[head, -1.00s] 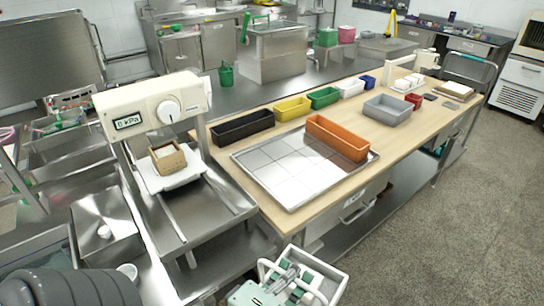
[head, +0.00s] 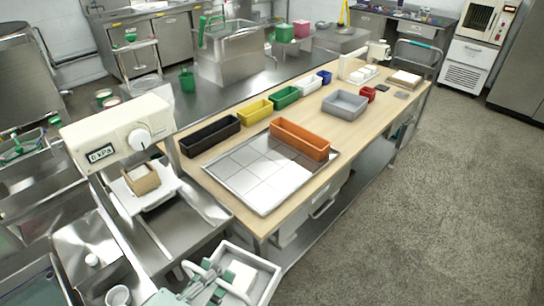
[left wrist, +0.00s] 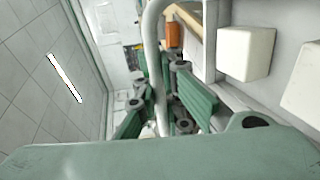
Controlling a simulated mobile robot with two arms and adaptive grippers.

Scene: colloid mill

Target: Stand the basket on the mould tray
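The basket (head: 268,279) is a pale grey open box with a white tube handle and white blocks inside, at the bottom of the head view. My left gripper (head: 212,282), green and grey, is at its handle. In the left wrist view the handle tube (left wrist: 151,45) passes between the green finger pads (left wrist: 160,105), which look closed on it; white blocks (left wrist: 246,53) show beside it. The mould tray (head: 262,204), a shallow steel tray with a square grid, lies on the wooden table, beyond and apart from the basket. My right gripper is not in view.
An orange bin (head: 300,139) stands on the tray's back right part. Black (head: 210,135), yellow (head: 255,111) and green (head: 285,97) bins line the table's back edge. A grey bin (head: 345,105) is farther right. A press (head: 118,137) stands left. The tray's front left is clear.

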